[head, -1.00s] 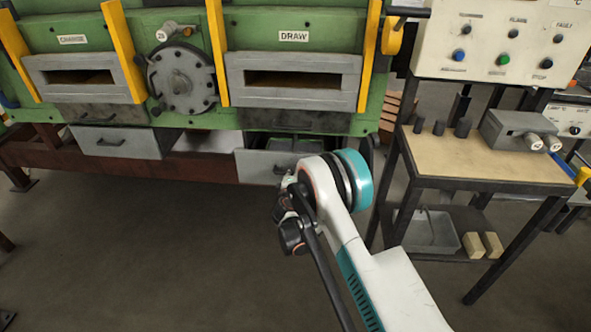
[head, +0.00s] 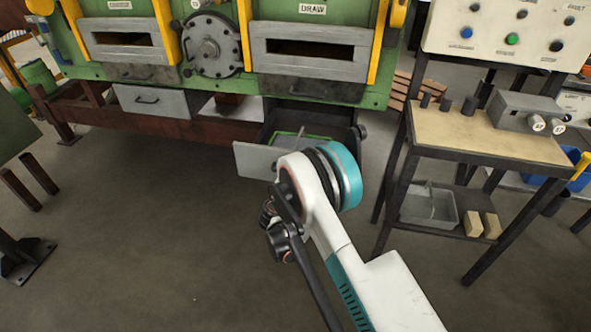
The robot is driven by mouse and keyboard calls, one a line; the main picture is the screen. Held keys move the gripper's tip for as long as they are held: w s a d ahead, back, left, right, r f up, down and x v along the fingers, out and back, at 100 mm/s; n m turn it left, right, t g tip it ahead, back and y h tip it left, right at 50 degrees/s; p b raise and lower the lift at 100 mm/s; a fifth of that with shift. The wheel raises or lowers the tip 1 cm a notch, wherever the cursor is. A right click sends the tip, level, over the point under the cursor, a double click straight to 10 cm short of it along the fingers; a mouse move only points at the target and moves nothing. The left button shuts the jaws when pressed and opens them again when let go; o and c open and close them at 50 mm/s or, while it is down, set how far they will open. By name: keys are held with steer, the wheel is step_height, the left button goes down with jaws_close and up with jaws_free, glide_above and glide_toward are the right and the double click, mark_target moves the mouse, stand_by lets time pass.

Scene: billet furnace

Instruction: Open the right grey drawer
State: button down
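The right grey drawer (head: 256,160) is below the DRAW opening in the furnace's lower frame. It stands pulled well out, and I see into its dark inside, where a green-edged grey item (head: 300,141) lies. My arm crosses in front of the drawer's right part and hides that end of its front and its handle. My gripper's fingers do not show; they are hidden behind my arm's end, so I cannot tell whether they touch the drawer. The left grey drawer (head: 158,101), with a dark handle, is shut.
A work table (head: 500,135) with dark cylinders and a grey device stands at the right, with a grey bin (head: 432,210) and tan blocks (head: 490,225) on its lower shelf. Dark metal legs (head: 25,255) stand at the far left. The floor in front of the furnace is clear.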

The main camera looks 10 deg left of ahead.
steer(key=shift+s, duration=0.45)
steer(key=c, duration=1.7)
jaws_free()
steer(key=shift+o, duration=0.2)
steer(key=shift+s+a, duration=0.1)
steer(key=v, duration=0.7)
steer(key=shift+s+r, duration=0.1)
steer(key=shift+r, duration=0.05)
